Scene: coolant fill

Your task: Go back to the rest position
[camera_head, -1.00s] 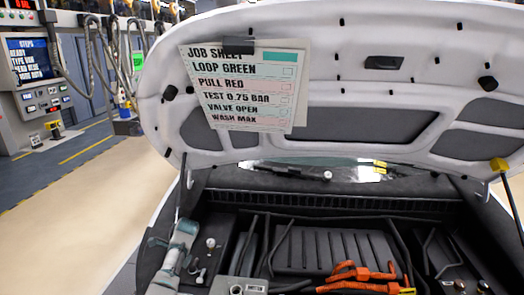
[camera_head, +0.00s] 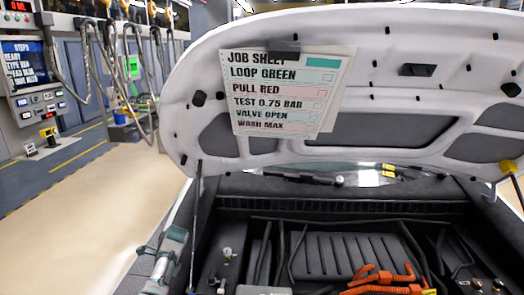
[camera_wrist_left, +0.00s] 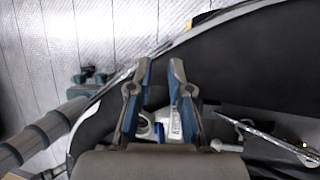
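My left arm (camera_head: 168,258) shows at the lower left of the head view, beside the left edge of the car's engine bay; its fingertips cannot be made out there. In the left wrist view my left gripper (camera_wrist_left: 161,68) is open, with its two blue-grey fingers apart. A white part with a blue-marked label (camera_wrist_left: 176,126) shows between and beyond the fingers, with no visible grip on it. My right gripper is in neither view.
The raised hood (camera_head: 370,60) carries a job sheet (camera_head: 280,92). Orange connectors (camera_head: 385,280) sit in the engine bay (camera_head: 345,252). A hood strut (camera_head: 197,215) stands near my left arm. A control panel (camera_head: 35,75) and hanging hoses stand at the left, with clear floor (camera_head: 90,215) in front.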

